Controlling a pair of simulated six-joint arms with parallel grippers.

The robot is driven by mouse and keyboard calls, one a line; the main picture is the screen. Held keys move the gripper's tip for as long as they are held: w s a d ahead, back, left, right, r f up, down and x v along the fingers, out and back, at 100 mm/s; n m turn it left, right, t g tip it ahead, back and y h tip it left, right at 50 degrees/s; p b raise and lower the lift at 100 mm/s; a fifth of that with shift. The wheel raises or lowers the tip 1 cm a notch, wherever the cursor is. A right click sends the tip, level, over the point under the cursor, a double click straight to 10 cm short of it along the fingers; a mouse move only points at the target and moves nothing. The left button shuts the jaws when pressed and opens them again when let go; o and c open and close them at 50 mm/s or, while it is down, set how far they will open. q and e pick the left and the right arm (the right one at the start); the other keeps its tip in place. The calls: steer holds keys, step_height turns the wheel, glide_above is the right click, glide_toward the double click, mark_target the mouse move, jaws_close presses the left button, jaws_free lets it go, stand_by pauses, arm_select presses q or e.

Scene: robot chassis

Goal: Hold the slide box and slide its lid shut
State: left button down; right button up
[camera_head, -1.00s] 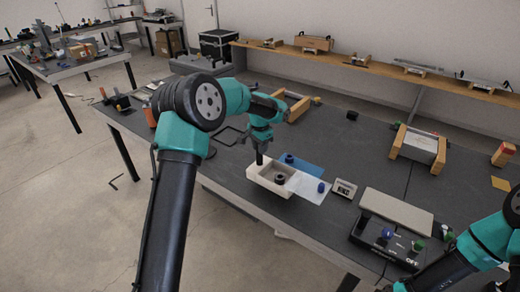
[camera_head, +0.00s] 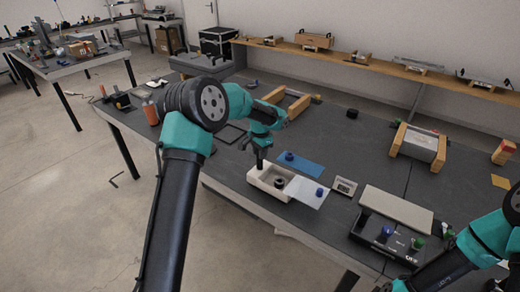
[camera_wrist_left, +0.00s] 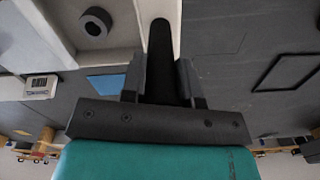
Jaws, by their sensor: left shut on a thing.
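The slide box (camera_head: 259,184) is an open, cream-coloured tray near the table's front edge. A dark ring (camera_head: 280,183) lies inside it. My left gripper (camera_head: 261,164) is shut on the box's far wall at the left end. The left wrist view shows the wall running up to the fingers (camera_wrist_left: 160,75) and the ring inside. My right arm (camera_head: 480,243) enters at lower right; its gripper is out of view.
A blue mat (camera_head: 300,166) with a blue knob (camera_head: 289,156) lies behind the box. A small sign (camera_head: 345,186) stands right of the lid. A black control panel (camera_head: 385,237) and a grey slab (camera_head: 396,208) are farther right. The table behind the mat is mostly clear.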

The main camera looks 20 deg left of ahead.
arm_select(q)
steer(key=shift+s+f, duration=0.15)
steer(key=shift+f, duration=0.75)
stand_by(2.3)
